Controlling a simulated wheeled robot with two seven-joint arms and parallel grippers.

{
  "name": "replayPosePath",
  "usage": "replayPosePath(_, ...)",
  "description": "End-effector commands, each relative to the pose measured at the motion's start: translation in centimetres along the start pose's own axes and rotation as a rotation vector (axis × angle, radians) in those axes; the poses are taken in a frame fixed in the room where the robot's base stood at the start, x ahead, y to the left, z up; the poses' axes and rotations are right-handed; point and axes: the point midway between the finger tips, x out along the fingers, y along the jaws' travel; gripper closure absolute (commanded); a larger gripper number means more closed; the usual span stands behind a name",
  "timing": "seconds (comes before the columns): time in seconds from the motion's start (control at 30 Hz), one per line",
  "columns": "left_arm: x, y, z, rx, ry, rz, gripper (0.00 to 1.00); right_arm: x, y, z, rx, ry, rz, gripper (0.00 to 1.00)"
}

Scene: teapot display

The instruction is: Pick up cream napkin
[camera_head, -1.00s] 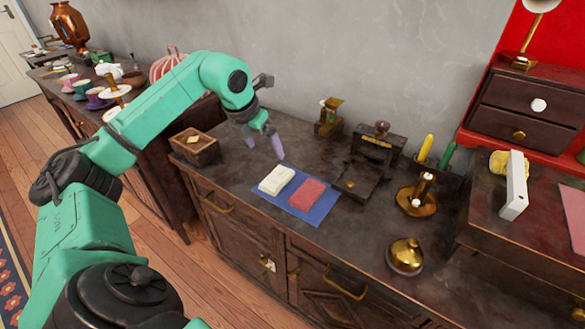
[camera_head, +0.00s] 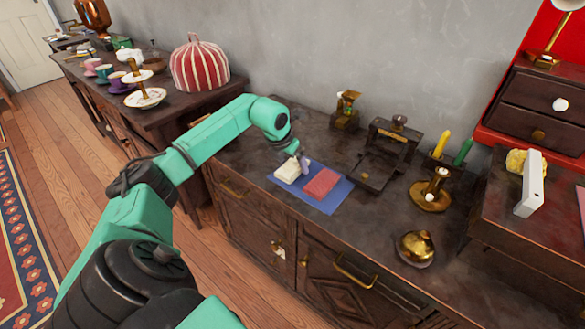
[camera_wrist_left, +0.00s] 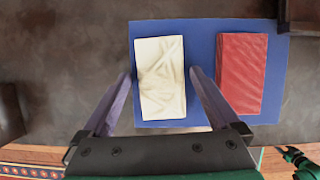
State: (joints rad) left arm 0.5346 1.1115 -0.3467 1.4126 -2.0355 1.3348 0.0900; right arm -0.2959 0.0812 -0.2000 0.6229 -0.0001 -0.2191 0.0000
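The cream napkin (camera_head: 288,171) lies folded on the left part of a blue mat (camera_head: 322,203) on the dark cabinet top. In the left wrist view the cream napkin (camera_wrist_left: 160,77) lies between the two fingers. A red napkin (camera_head: 321,182) lies beside it on the mat, and it also shows in the left wrist view (camera_wrist_left: 241,74). My left gripper (camera_head: 300,163) is at the cream napkin. In the left wrist view the left gripper (camera_wrist_left: 160,82) is open, with one finger on each side of the napkin.
A dark press-like stand (camera_head: 383,155), a brass candle holder (camera_head: 431,192) and a brass lidded pot (camera_head: 415,246) stand right of the mat. A small brass-topped item (camera_head: 346,108) stands behind. A striped cover (camera_head: 198,65) sits on the far left table.

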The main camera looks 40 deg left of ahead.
Motion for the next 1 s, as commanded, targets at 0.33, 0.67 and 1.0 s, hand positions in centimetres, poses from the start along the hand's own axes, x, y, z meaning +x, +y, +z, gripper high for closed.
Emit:
replayPosePath(0.33,-0.1,0.0,0.0,-0.001,0.000,0.000,0.81,0.0,-0.1,0.6,0.001,-0.009,-0.001,0.50)
replayPosePath(0.67,-2.7,0.0,1.2,-0.001,-0.005,0.000,0.81,-0.2,-0.1,0.5,0.001,-0.010,-0.001,0.50)
replayPosePath(1.0,-14.2,0.0,6.0,-0.001,-0.008,-0.002,0.81,-2.1,-0.1,0.3,0.001,-0.009,-0.002,0.50)
